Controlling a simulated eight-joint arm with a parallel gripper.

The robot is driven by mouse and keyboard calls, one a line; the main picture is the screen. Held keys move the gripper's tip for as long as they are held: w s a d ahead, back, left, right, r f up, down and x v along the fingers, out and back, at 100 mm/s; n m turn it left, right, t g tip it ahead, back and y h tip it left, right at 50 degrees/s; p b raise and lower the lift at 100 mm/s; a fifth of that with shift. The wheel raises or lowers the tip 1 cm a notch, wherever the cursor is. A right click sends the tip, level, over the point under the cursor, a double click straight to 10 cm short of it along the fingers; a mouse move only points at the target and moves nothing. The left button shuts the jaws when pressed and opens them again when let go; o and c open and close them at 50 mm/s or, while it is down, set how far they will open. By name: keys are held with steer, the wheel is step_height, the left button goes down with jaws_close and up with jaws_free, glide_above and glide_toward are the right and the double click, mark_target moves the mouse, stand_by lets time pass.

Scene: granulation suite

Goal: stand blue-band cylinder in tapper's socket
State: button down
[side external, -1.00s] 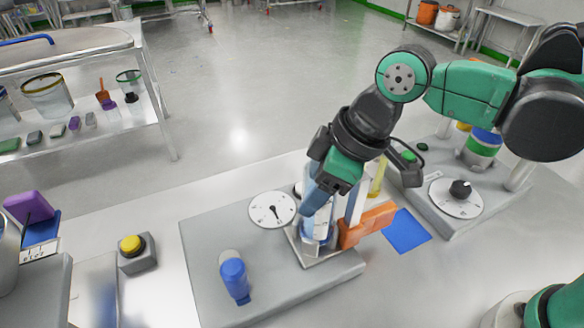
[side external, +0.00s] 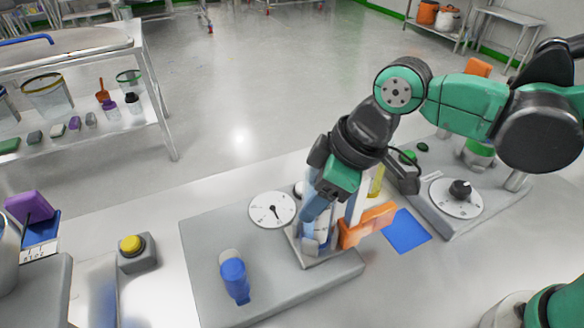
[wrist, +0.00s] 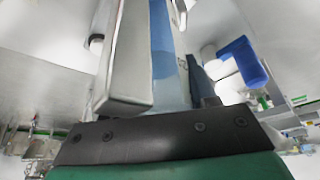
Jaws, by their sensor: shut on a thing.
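My gripper (side external: 312,232) points down over the tapper's socket, shut on the blue-band cylinder. In the wrist view the clear cylinder with its blue band (wrist: 163,45) lies between the pale left finger and the darker right one. In the side view the fingers hide much of the cylinder, and its bluish part (side external: 316,206) shows beside them. The tapper (side external: 205,262) is a grey base with a white dial and a raised square socket (side external: 325,259). The cylinder's lower end is at the socket, but I cannot tell whether it is seated.
An orange part (side external: 368,224) stands right beside the socket. A blue-topped post (side external: 235,280) rises at the tapper's front left. A blue mat (side external: 408,231) lies to the right, near a second grey device with a dial (side external: 456,196). A yellow button box (side external: 136,253) stands left.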

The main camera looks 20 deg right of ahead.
jaws_free()
stand_by(0.3)
steer(key=shift+r, duration=0.15)
step_height(320, 180, up, 8)
stand_by(0.9)
